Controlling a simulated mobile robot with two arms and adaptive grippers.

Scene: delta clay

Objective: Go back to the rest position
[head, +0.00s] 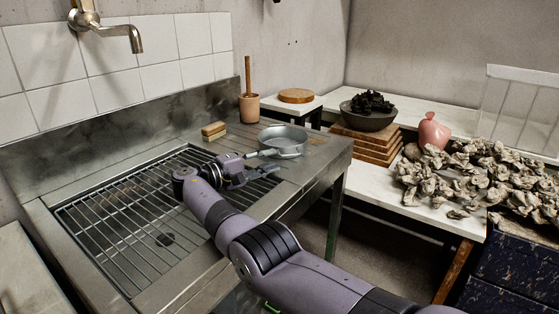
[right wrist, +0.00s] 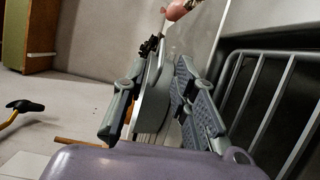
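My right gripper (head: 272,163) is at the end of my arm, above the near right end of the sink grating, just in front of a round metal pan (head: 283,136). Its two fingers are spread apart. In the right wrist view, the fingers of the right gripper (right wrist: 160,105) stand wide apart, with the pan (right wrist: 152,92) showing between them. I cannot tell whether a finger touches the pan; I see no grip on it. My left gripper is not in view.
The steel sink has a barred grating (head: 130,215). A sponge (head: 214,131) and a wooden mortar with pestle (head: 249,107) stand behind it. Right, a white table holds a dark bowl (head: 369,119) on boards, a pink vase (head: 433,131) and many clay lumps (head: 470,175). Floor shows between sink and table.

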